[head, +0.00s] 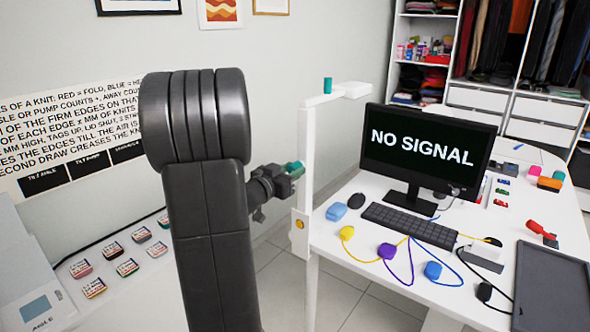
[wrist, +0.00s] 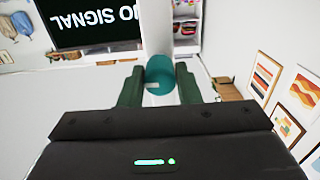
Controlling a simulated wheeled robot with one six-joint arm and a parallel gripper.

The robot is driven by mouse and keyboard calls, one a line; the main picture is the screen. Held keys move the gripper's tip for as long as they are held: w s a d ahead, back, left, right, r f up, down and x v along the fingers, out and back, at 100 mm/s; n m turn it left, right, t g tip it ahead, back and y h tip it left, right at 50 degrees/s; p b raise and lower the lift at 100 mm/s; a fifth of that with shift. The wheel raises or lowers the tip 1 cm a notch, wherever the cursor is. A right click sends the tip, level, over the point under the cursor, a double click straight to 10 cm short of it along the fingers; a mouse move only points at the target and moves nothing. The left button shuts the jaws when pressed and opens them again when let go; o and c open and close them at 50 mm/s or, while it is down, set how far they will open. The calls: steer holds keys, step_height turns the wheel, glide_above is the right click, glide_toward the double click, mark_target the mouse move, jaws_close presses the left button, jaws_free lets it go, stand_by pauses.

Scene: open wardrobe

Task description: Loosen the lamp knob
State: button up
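The lamp is a white post (head: 306,150) at the table's left end, with a horizontal arm on top. A teal knob (head: 293,168) is at the side of the post, at my gripper's tip; it also shows in the wrist view (wrist: 160,76). A second teal cylinder (head: 327,85) stands on the lamp's top arm. My gripper (head: 287,172) reaches the knob from the left. In the wrist view its two green fingers (wrist: 160,88) stand on either side of the knob, with a thin gap visible at the left. Contact on the right side is unclear.
A monitor (head: 425,150) and keyboard (head: 412,226) stand on the white table right of the lamp. Mice and coloured cabled items lie in front. A gold round piece (head: 299,224) sits low on the post. A dark tray (head: 552,290) lies at the right.

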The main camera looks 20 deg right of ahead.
steer(key=c, duration=0.4)
steer(key=shift+r+n+p, duration=0.1)
steer(key=shift+n+p, duration=1.2)
steer(key=shift+p, duration=0.7)
steer(key=shift+c, duration=0.2)
steer(key=shift+n+p, duration=1.3)
steer(key=shift+p, duration=0.6)
steer(key=shift+n+p, duration=0.6)
steer(key=shift+n, duration=0.7)
steer(key=n, duration=0.9)
